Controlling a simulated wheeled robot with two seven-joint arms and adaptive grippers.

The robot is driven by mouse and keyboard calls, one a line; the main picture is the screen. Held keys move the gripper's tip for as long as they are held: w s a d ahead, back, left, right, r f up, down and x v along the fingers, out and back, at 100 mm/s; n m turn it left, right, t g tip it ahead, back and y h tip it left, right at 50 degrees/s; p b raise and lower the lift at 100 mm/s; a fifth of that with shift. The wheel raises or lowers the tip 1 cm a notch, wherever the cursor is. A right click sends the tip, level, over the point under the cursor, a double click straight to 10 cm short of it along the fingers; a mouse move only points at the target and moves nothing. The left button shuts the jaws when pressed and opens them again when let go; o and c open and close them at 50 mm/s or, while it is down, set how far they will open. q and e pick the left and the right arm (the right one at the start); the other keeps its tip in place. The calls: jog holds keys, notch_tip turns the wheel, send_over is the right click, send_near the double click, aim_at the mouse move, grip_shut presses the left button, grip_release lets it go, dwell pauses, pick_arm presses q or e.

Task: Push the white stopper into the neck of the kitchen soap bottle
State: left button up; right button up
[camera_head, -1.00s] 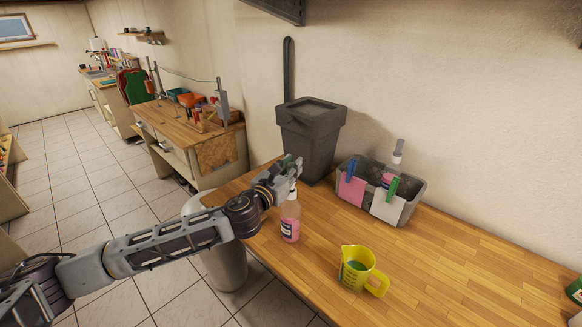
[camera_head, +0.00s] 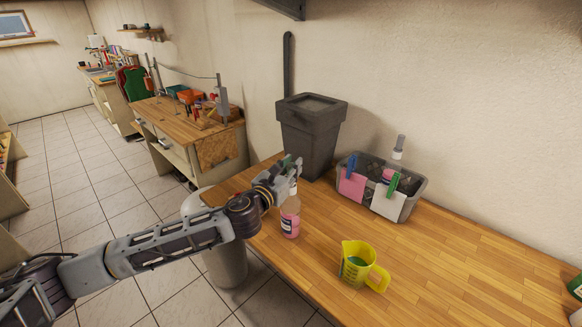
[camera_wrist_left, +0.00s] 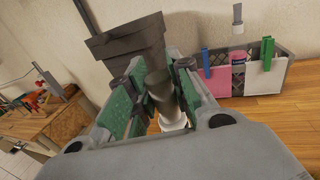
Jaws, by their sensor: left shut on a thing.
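The kitchen soap bottle (camera_head: 290,218), clear with pink liquid and a label, stands upright on the wooden bench, near its left edge. My left gripper (camera_head: 294,166) is right above the bottle and hides the top of its neck in the head view. In the left wrist view the green-padded fingers (camera_wrist_left: 155,98) are shut on the stopper (camera_wrist_left: 158,84), which looks grey in shade. A white ring (camera_wrist_left: 173,124) shows below the stopper. I cannot tell how deep the stopper sits in the neck. My right gripper is not in view.
A dark grey bin (camera_head: 310,135) stands behind the gripper. A grey basket (camera_head: 411,205) with cloths, pegs and a bottle is to the right. A yellow measuring jug (camera_head: 357,266) stands in front. The bench's right part is mostly clear.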

pick_arm(q)
jog(key=shift+f+b, duration=0.3)
jog(key=shift+f, duration=0.3)
jog(key=o, duration=1)
jog(key=shift+v, duration=6)
